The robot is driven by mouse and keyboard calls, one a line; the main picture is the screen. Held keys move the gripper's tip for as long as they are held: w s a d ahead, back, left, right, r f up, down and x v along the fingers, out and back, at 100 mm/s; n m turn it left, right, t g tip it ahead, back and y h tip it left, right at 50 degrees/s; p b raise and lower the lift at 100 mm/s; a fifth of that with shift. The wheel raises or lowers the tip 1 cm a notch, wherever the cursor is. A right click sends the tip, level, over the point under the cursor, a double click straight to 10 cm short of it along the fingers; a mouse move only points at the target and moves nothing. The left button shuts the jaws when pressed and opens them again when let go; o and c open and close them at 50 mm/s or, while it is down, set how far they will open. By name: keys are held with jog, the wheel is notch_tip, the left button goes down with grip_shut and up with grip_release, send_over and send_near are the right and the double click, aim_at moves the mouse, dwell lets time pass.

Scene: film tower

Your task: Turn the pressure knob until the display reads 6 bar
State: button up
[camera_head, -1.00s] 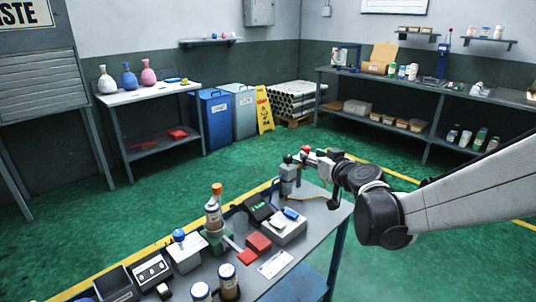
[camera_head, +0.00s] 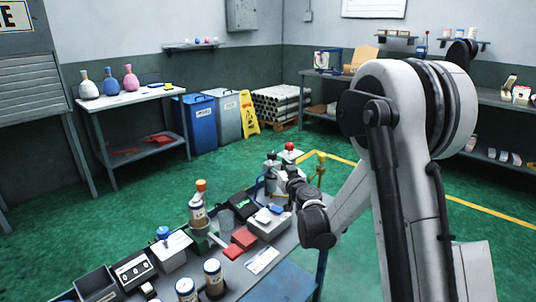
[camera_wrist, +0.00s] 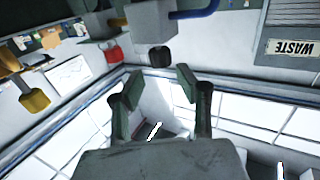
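At the far right end of the bench in the head view stands a grey fitting (camera_head: 271,166) with a blue pipe loop and a red knob (camera_head: 290,147). My gripper (camera_wrist: 158,76) is open and empty in the wrist view, its two fingers apart. Just beyond the fingertips is a dark round knob (camera_wrist: 160,57) under a grey block (camera_wrist: 150,20); it looks apart from the fingers. The red knob (camera_wrist: 113,53) shows to its left. I cannot tell which knob sets pressure. No pressure reading is legible. In the head view my wrist partly hides the fitting.
A yellow-handled part (camera_head: 320,160) stands right of the red knob. The bench (camera_head: 262,281) holds a grey box (camera_head: 268,226), red blocks (camera_head: 243,237), a bottle (camera_head: 198,210) and several jars. Blue (camera_head: 201,122) and grey bins stand behind across open green floor.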

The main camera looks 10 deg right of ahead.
jog(key=w+a+b, duration=0.1)
jog(key=w, duration=0.9)
jog(key=shift+w+a, duration=0.2)
jog(key=shift+w, duration=0.1)
grip_shut()
